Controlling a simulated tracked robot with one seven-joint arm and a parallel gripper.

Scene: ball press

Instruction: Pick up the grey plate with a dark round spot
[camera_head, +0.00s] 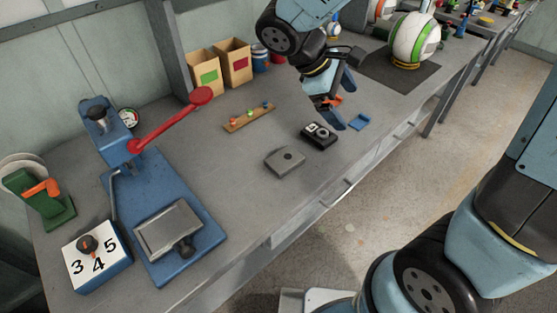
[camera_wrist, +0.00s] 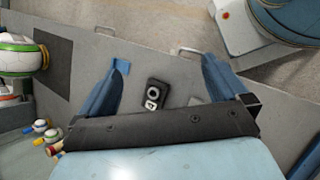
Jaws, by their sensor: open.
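The grey plate (camera_head: 285,161) with a dark round spot lies flat on the grey workbench, near its front edge, in the head view. In the wrist view it is mostly hidden by my gripper; a small light patch beside the right finger may be part of it, but I cannot tell. My gripper (camera_head: 342,100) is open and empty above the bench, up and to the right of the plate and apart from it. In the wrist view my gripper's (camera_wrist: 160,70) two blue fingers are spread wide, with a black device between them.
The black device (camera_head: 319,135) lies right beside the plate, with a small blue square (camera_head: 359,122) beyond it. A wooden strip with coloured knobs (camera_head: 248,117) lies behind. A blue press with a red lever (camera_head: 172,119) stands left. A white-green ball (camera_head: 413,40) stands back right.

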